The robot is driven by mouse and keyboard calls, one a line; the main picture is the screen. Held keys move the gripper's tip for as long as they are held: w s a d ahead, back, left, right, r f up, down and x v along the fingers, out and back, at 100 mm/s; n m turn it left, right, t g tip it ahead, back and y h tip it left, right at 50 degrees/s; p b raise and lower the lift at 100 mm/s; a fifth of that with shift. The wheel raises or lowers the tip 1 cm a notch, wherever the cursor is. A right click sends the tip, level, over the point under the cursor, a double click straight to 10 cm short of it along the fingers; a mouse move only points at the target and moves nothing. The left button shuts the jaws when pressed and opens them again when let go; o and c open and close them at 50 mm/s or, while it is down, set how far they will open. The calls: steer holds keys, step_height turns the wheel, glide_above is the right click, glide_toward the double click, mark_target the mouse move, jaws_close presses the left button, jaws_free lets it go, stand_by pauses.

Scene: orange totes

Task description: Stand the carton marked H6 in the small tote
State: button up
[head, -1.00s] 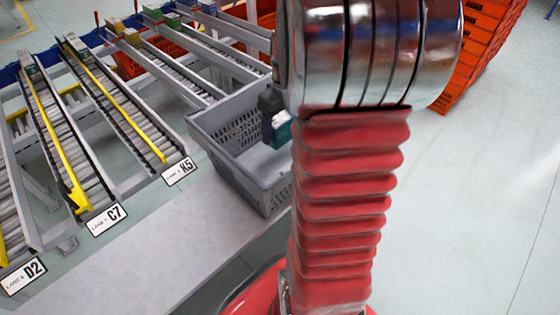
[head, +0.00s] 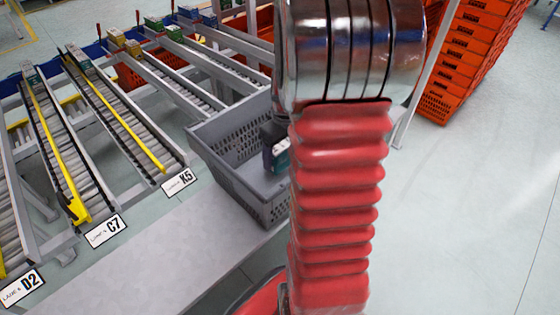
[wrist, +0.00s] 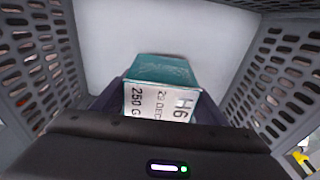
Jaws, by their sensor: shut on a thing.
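The carton marked H6 (wrist: 162,88) is teal with a white label reading "H6" and "250 G". My gripper (wrist: 160,108) is shut on it. In the wrist view the carton is between the perforated side walls of the small grey tote (wrist: 270,70), with the tote's pale floor beyond it. In the head view the carton (head: 280,158) shows as a teal and white block inside the grey tote (head: 230,150), near its right side. My arm hides the tote's right part. I cannot tell whether the carton touches the floor.
Roller lanes marked D2 (head: 22,285), C7 (head: 106,230) and K5 (head: 178,182) run left of the tote, with cartons at their far ends. Orange totes (head: 470,50) are stacked at the back right. The bench in front of the tote is clear.

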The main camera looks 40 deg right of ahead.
steer(key=shift+f, duration=1.85)
steer(key=shift+f, duration=0.2)
steer(key=o, duration=1.2)
steer(key=shift+o, duration=0.2)
steer(key=r, duration=0.4)
steer(key=s+r, duration=0.1)
steer(key=r, duration=0.7)
steer(key=shift+s+r, duration=0.2)
steer(key=shift+s, duration=0.05)
